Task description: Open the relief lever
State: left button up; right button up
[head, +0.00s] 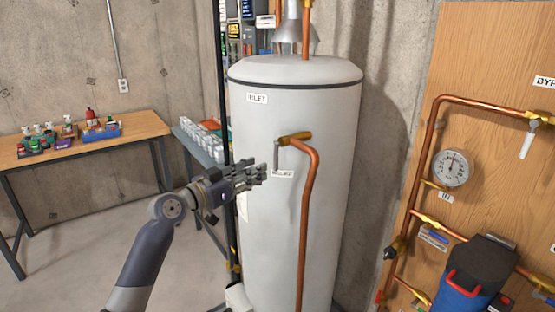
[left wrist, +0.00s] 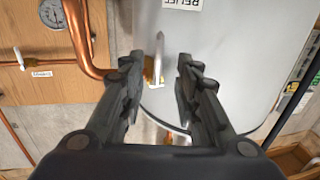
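The relief lever (head: 277,155) is a thin grey bar hanging down from a brass valve (head: 295,137) on the front of the white tank (head: 260,215). A RELIEF label (head: 283,174) sits just below it. My left gripper (head: 264,172) is just left of and below the lever. In the left wrist view the fingers (left wrist: 157,68) are spread, with nothing held. My right gripper is not in view.
A copper pipe (head: 307,220) bends down from the valve, close to the right of the lever. A wooden panel (head: 400,230) with pipes and a gauge (head: 451,168) stands at right. A workbench (head: 100,142) with small items stands at left.

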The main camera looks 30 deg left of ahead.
aim_at(276, 167)
pick_arm(q)
jog(key=shift+w+d+p, duration=0.3)
jog(key=shift+w+p, duration=0.2)
jog(key=shift+w, duration=0.95)
jog(key=shift+w+d+p, duration=0.35)
jog(key=shift+w+p, duration=0.1)
jog(key=shift+w, duration=1)
jog(key=shift+w+d+p, duration=0.3)
jog(key=shift+w+p, duration=0.2)
jog(key=shift+w, duration=0.95)
grip_shut()
